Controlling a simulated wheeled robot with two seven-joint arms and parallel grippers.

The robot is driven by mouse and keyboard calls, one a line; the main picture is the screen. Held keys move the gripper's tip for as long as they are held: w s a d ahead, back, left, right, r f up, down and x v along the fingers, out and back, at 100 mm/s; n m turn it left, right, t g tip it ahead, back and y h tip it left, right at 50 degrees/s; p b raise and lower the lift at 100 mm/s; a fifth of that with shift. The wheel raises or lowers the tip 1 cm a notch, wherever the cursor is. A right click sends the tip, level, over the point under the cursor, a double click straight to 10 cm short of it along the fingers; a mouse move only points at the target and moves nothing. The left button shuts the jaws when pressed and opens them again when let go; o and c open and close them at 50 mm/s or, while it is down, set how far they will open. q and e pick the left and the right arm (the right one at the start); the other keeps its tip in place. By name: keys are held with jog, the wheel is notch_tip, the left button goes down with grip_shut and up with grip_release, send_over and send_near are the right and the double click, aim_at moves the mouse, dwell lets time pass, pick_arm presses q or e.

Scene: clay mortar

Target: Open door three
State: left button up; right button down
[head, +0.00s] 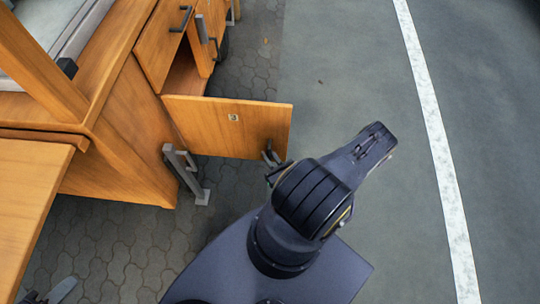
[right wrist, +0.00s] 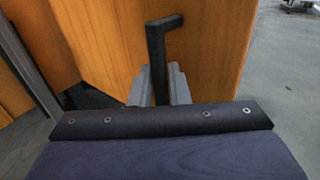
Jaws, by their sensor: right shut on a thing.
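Door three (head: 240,125) is a wooden panel with a small label reading 3. It stands swung out from the wooden cabinet (head: 125,130), with a dark opening beside it. Its black bar handle (right wrist: 163,40) shows in the right wrist view. My right gripper (head: 270,154) is at the door's lower right in the head view. In the right wrist view its grey fingers (right wrist: 158,85) are shut on the handle's lower part. At the bottom left edge of the head view, grey pieces look like my left gripper (head: 48,294); their state is unclear.
Another door with a black handle (head: 181,18) is above door three. A grey metal foot (head: 187,178) stands at the cabinet's lower corner. A wooden tabletop (head: 30,185) is at the left. The grey pavement (head: 350,80) at the right is clear, with a white line (head: 440,150).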

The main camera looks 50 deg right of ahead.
jog(key=shift+w+a, duration=0.15)
jog(key=shift+a, duration=0.05)
jog(key=c, duration=1.4)
grip_release()
jog(key=shift+c, duration=0.2)
jog(key=v, duration=0.7)
jog(key=shift+s+p, duration=0.35)
jog(key=shift+s, duration=0.05)
jog(key=shift+a, duration=0.1)
